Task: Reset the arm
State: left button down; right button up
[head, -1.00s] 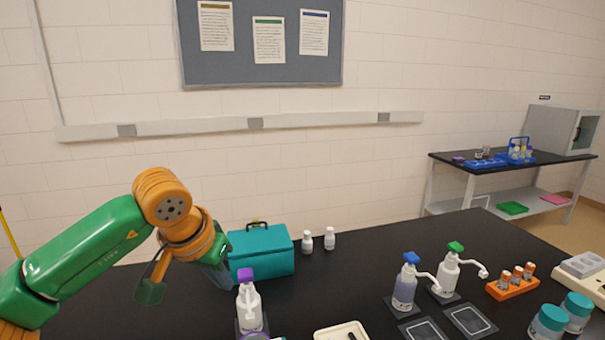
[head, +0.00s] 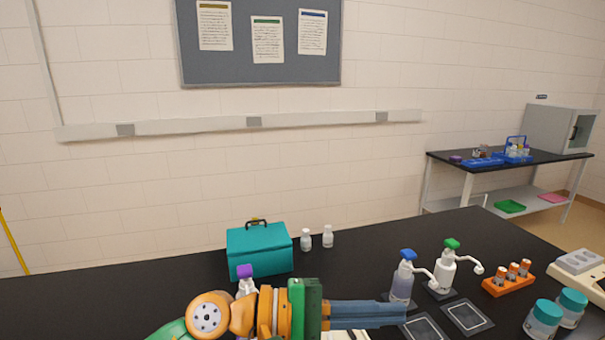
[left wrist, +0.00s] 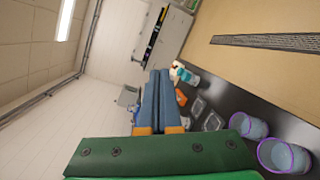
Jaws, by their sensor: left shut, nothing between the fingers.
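My left gripper (head: 402,314) reaches in low across the front of the table in the head view, pointing right, its blue-grey fingers shut and empty. The fingertips end just in front of the blue-capped pump bottle (head: 403,280); I cannot tell whether they touch it. In the left wrist view the shut fingers (left wrist: 160,76) point away from the camera over the bench. My left arm hides most of the purple-capped bottle (head: 246,284) and the pale tray. My right gripper is not in view.
A teal case (head: 259,251) and two small white bottles (head: 306,240) stand behind the arm. A green-capped pump bottle (head: 445,272), an orange rack (head: 508,284) and teal-lidded jars (head: 543,320) stand to the right. The black table (head: 110,300) is clear at the left.

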pick_arm(q)
jog(key=w+a+r+n+t, duration=0.2)
jog(key=w+a+n+t, duration=0.15)
jog(key=n+t, duration=0.7)
jog(key=w+a+r+n+t, duration=0.25)
jog(key=a+n+t, duration=0.2)
jog(key=n, duration=1.15)
jog(key=w+a+f+n+y, duration=0.1)
jog(key=a+f+n+y, duration=0.65)
jog(key=f+n, duration=0.4)
jog(key=a+f+n+y, duration=0.7)
jog(key=f+n+y, duration=0.2)
jog(key=n, duration=0.5)
jog(key=s+a+f+n+g, duration=0.2)
jog(key=s+f+n+g, duration=0.4)
jog(key=s+f, duration=0.4)
jog(key=s+a+f+n+g, duration=0.2)
jog(key=s+f+n+g, duration=0.5)
jog(key=s, duration=0.5)
notch_tip(320, 180, down, 19)
jog(key=s+m+b, duration=0.1)
jog(key=s+m, duration=0.1)
jog(key=s+a+f+g+b, duration=0.1)
jog(key=s+a+f+g, duration=0.1)
jog(key=s+f, duration=0.8)
jog(key=shift+s+a+y, duration=0.25)
jog(key=shift+s+y, duration=0.2)
jog(key=shift+s, duration=0.45)
